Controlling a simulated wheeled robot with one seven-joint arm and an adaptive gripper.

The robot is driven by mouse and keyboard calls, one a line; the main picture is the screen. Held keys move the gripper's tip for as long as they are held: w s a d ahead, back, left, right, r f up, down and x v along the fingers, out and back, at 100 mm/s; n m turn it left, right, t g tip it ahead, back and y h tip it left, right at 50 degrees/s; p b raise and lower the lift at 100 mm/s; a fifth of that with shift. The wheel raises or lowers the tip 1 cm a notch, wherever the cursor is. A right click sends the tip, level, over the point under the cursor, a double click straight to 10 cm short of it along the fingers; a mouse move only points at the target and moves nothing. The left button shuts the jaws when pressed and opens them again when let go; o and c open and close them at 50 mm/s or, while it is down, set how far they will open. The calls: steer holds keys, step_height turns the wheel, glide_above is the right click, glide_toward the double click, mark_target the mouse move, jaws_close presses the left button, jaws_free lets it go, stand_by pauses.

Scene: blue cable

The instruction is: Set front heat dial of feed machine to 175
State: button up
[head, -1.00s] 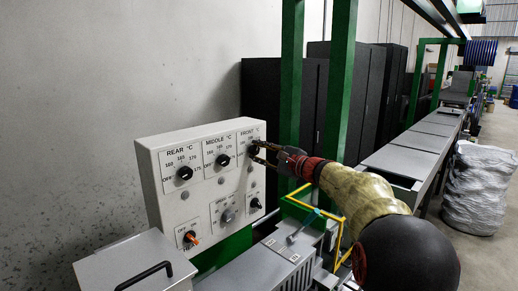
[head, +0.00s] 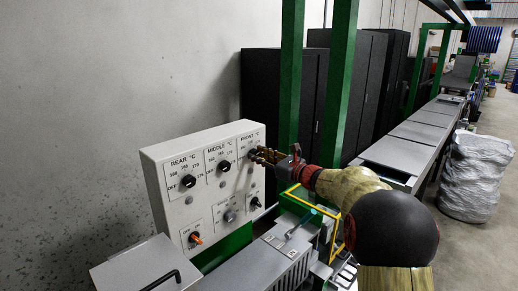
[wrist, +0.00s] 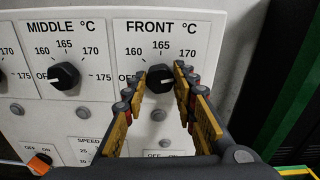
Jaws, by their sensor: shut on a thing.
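The front heat dial (wrist: 160,78) is a black round knob under the FRONT °C label on the white control panel (wrist: 108,100). It also shows at the panel's right end in the head view (head: 253,153). My gripper (wrist: 160,82) has its yellow-padded fingers on either side of this knob and is shut on it; it also shows in the head view (head: 261,154). A small pale mark shows on the knob's right side; its exact reading is unclear. The labels OFF, 160, 165 and 170 are visible around it. The right finger covers where 175 would be.
The middle dial (wrist: 64,76) sits close to the left, and the rear dial (head: 188,181) lies beyond it. An orange switch (head: 195,238) and a speed knob (head: 229,216) are lower down. A green post (head: 342,80) and yellow rail (head: 350,235) stand near my arm.

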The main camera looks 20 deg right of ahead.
steer(key=m+p, duration=0.4)
steer(key=shift+f+m+p, duration=0.15)
steer(key=shift+m+p, duration=0.25)
steer(key=shift+f, duration=0.1)
steer(key=o, duration=1.2)
steer(key=shift+c, duration=0.2)
steer(key=shift+r, duration=0.2)
steer(key=shift+s+d, duration=0.1)
steer(key=v, duration=1.1)
steer(key=shift+s, duration=0.35)
